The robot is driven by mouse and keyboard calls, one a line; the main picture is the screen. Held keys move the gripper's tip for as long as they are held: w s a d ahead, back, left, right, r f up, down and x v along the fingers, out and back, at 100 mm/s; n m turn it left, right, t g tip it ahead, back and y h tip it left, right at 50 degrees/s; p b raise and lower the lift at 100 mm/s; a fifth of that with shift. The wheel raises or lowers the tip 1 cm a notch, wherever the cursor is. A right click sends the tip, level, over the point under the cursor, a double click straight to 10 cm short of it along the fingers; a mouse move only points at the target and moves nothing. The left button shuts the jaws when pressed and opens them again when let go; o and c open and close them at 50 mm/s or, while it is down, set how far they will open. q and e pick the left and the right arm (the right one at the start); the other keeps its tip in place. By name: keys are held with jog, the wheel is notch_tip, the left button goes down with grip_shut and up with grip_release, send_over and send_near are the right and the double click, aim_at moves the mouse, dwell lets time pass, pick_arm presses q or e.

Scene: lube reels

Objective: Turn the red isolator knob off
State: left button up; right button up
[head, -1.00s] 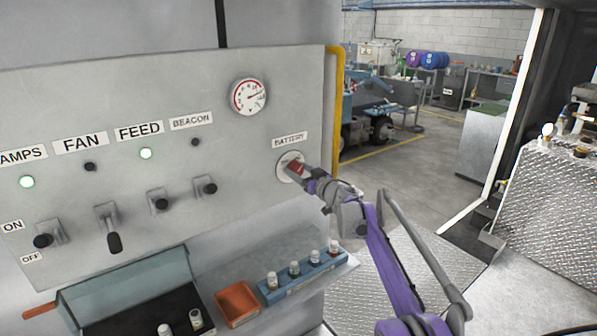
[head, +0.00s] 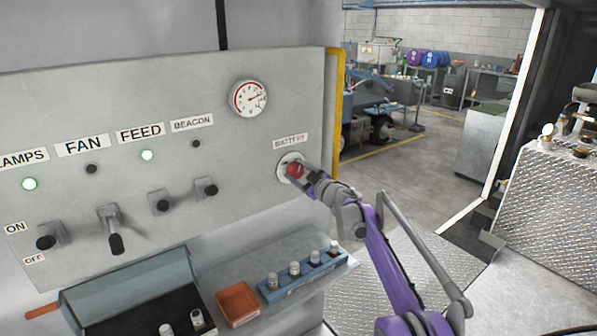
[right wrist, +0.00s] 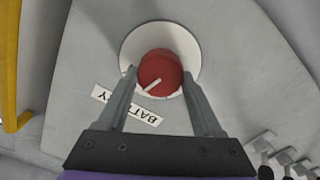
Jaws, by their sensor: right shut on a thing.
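The red isolator knob (head: 296,171) sits on a round white plate below the BATTERY label (head: 290,141) on the grey panel. In the right wrist view the knob (right wrist: 160,72) shows a white pointer line slanting down to the left. My right gripper (head: 302,174) is at the knob. In the right wrist view its two fingers (right wrist: 160,78) lie on either side of the knob, shut on it. The fingers and wrist partly cover the knob in the head view. My left gripper is not in view.
The panel carries several black switches, such as the FAN lever (head: 115,242), and a round gauge (head: 248,98). Below are a blue rack (head: 300,278) of small bottles and an orange tray (head: 238,304). A yellow pipe (head: 335,100) runs along the panel's right edge.

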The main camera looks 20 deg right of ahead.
jog(key=n+p, duration=0.1)
jog(key=n, duration=0.5)
jog(key=shift+a+n, duration=0.15)
jog(key=shift+n, duration=0.15)
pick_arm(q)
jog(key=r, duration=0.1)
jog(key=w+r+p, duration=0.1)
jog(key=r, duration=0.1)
pick_arm(e)
jog(key=n, duration=0.5)
jog(key=shift+f, duration=0.25)
jog(key=shift+n, duration=0.4)
jog(key=o, duration=1.4)
jog(key=shift+c, duration=0.2)
jog(key=shift+s, duration=0.1)
jog(key=shift+s+d+f, duration=0.1)
jog(key=shift+s+d, duration=0.1)
jog(key=shift+s, duration=0.15)
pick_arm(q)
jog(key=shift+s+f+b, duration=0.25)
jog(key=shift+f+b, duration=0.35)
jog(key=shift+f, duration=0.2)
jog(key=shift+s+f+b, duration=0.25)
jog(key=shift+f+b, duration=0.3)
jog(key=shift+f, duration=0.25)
pick_arm(e)
jog(key=v, duration=1)
